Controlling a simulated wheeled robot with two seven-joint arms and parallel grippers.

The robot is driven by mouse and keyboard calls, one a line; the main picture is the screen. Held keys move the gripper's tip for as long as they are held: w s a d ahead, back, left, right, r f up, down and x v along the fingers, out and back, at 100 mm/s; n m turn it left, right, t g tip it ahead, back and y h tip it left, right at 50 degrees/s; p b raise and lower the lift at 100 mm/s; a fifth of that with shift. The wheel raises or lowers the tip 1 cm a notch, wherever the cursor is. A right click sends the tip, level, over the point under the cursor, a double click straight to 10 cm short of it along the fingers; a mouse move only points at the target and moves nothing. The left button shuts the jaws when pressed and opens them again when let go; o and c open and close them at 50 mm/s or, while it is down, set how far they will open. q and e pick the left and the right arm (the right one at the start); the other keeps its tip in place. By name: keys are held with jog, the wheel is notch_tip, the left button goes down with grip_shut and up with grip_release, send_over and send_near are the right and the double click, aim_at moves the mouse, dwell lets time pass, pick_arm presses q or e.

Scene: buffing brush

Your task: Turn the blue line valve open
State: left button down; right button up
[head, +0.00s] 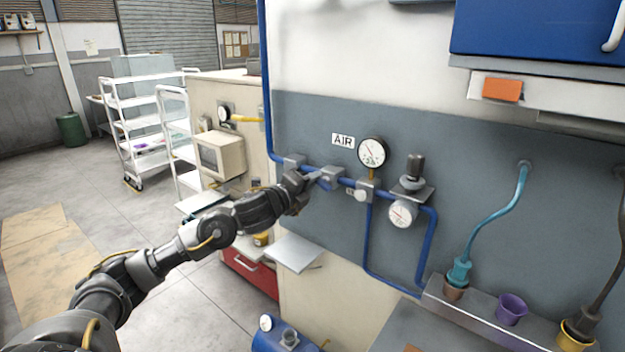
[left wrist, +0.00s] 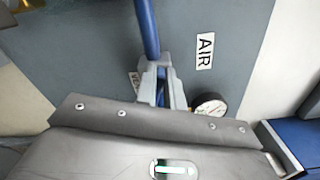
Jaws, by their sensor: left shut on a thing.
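The blue line (head: 265,90) comes down the wall, then runs right below the AIR sign (head: 343,140). Its valve (head: 333,174) sits on this run, left of the round gauge (head: 373,152). My left gripper (head: 314,180) reaches in from the left and is shut at the valve, gripping its handle, which is mostly hidden by the fingers. In the left wrist view, the fingers (left wrist: 160,88) stand on both sides of the valve area, with the blue line (left wrist: 148,30) rising beyond them. How far the handle is turned cannot be told. My right gripper is not in view.
A regulator (head: 412,190) with a second gauge (head: 402,214) is to the right on the same line. Cups and hoses stand on a ledge (head: 470,312) at the lower right. A blue cabinet (head: 540,35) hangs above. Open floor lies at left.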

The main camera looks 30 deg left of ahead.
pick_arm(q)
jog(key=shift+a+f+n+p, duration=0.1)
jog(key=shift+f+n+p, duration=0.15)
jog(key=shift+n, duration=0.85)
jog(key=shift+f+n+p, duration=0.15)
jog(key=shift+n+p, duration=0.05)
jog(key=shift+n, duration=0.9)
jog(key=c, duration=1.5)
grip_release()
jog(key=s+b, duration=0.4)
jog(key=s, duration=0.6)
jog(key=shift+s+a, duration=0.4)
